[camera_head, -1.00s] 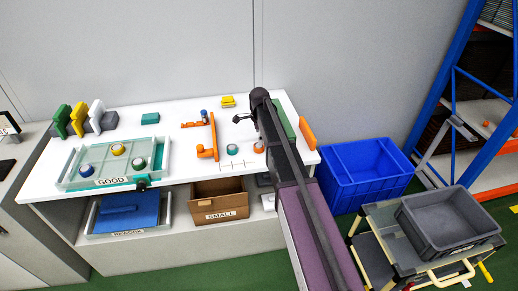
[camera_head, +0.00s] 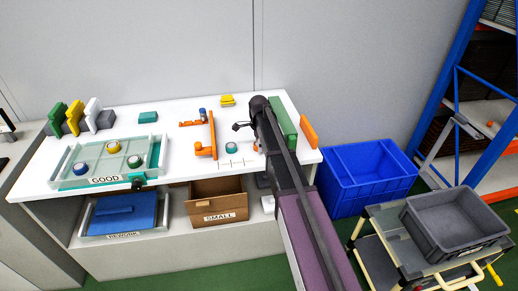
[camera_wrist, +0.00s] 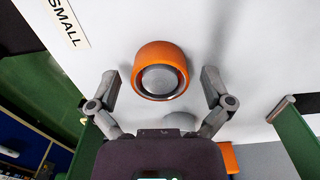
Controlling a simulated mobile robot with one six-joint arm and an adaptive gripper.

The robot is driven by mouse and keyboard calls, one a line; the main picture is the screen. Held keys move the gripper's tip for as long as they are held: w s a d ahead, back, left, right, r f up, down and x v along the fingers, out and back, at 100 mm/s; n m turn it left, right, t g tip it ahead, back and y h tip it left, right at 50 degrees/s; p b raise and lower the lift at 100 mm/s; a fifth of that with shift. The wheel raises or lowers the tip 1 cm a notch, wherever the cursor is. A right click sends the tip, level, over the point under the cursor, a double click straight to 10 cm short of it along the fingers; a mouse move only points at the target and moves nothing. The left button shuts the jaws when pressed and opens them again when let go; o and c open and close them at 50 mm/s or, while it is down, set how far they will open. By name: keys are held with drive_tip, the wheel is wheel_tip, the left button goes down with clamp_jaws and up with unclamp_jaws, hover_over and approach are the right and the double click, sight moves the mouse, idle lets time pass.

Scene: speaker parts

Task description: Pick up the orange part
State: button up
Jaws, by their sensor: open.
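The orange part (camera_wrist: 159,54) is a round orange ring with a grey domed centre. In the wrist view it lies on the white table top, ahead of my gripper (camera_wrist: 159,83). The gripper is open and empty, with one finger to the left of the part and one to the right, both apart from it. In the head view only a sliver of the orange part (camera_head: 256,147) shows beside my arm. My gripper (camera_head: 241,126) is mostly hidden there behind the arm's end.
A teal round part (camera_head: 231,148) lies near the table's front edge. An orange pipe-like fixture (camera_head: 207,148) stands left of it. The GOOD tray (camera_head: 70,182) is at the left. Green (camera_head: 283,122) and orange (camera_head: 309,130) upright panels stand at the right end.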

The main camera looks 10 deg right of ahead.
drive_tip(key=shift+c, duration=0.2)
idle(0.3)
drive_tip(key=c, duration=1.3)
drive_tip(key=shift+r, duration=0.2)
wheel_tip(320, 180, up, 10)
drive_tip(key=p, duration=1)
drive_tip(key=shift+f, duration=0.2)
drive_tip(key=shift+a, duration=0.1)
